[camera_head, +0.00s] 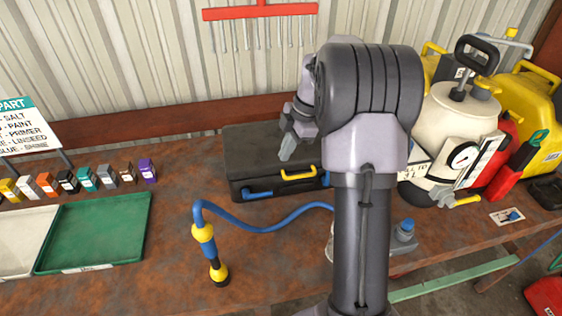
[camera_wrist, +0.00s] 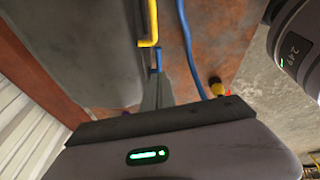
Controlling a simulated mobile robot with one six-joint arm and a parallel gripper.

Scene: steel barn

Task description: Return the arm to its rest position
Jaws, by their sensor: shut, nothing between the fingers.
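My arm rises from the bottom of the head view and bends over at the top. My gripper (camera_head: 285,152) hangs to the left of the arm's upper joint, in front of the dark case on the bench. In the wrist view my gripper (camera_wrist: 160,80) shows its fingers together, with nothing between them. The case's yellow handle and a blue hose lie beyond the fingertips there. I cannot tell how far the fingertips are from the case. My arm hides part of the bench behind it.
The dark case (camera_head: 250,160) stands at the back of the rusty bench (camera_head: 170,230). A blue hose with a yellow-and-black nozzle (camera_head: 208,252) lies in front. A green tray (camera_head: 95,232) and small boxes are left. A cream sprayer tank (camera_head: 455,125) and yellow can (camera_head: 540,110) crowd the right.

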